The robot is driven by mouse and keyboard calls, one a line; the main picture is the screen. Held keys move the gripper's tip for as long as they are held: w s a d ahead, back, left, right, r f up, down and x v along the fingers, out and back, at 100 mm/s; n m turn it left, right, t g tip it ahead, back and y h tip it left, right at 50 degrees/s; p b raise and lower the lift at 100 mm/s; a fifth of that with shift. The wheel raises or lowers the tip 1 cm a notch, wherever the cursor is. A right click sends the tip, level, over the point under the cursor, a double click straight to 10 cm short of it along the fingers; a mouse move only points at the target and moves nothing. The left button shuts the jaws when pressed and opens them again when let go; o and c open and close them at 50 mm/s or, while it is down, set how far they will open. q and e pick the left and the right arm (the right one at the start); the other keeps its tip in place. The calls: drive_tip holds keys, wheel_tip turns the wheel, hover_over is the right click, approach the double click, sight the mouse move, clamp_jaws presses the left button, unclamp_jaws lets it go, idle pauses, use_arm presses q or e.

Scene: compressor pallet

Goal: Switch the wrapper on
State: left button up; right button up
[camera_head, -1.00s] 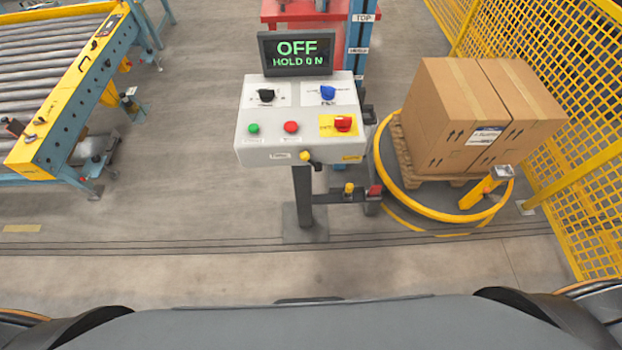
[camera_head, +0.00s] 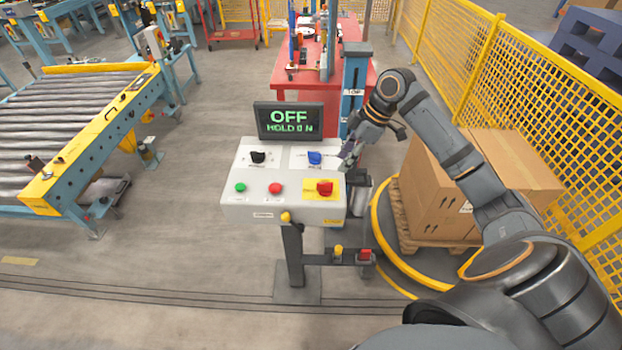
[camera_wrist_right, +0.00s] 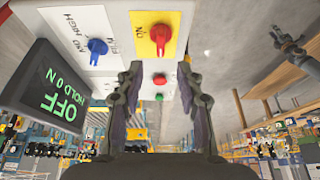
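The control box (camera_head: 240,211) stands on a post and carries a black knob (camera_head: 258,157), a blue knob (camera_head: 315,157), a green button (camera_head: 240,187), a red button (camera_head: 275,188) and a red switch on a yellow plate (camera_head: 325,188). My right gripper (camera_head: 350,152) is at the box's right edge, beside the blue knob. In the right wrist view its fingers (camera_wrist_right: 160,72) are apart and empty, with the blue knob (camera_wrist_right: 97,46) and red switch (camera_wrist_right: 161,35) beyond. My left gripper is out of view.
Cartons (camera_head: 435,190) stand on a pallet inside a yellow ring (camera_head: 385,245) at the right, partly behind my right arm. A yellow mesh fence (camera_head: 520,90) runs behind them. A roller conveyor (camera_head: 60,130) is at the left, and a red table (camera_head: 300,78) is behind the box.

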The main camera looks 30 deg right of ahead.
sight(327, 183)
drive_tip(key=p+x, duration=0.2)
drive_tip(key=x, duration=0.8)
drive_tip(key=shift+a+f+p, duration=0.1)
drive_tip(key=shift+f+p, duration=0.15)
drive_tip(key=shift+p, duration=0.05)
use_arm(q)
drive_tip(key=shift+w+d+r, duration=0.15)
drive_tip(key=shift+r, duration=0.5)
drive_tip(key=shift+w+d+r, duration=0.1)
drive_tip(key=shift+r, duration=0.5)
use_arm(e)
drive_tip(key=shift+c, duration=0.3)
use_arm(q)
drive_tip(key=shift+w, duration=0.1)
use_arm(e)
clamp_jaws()
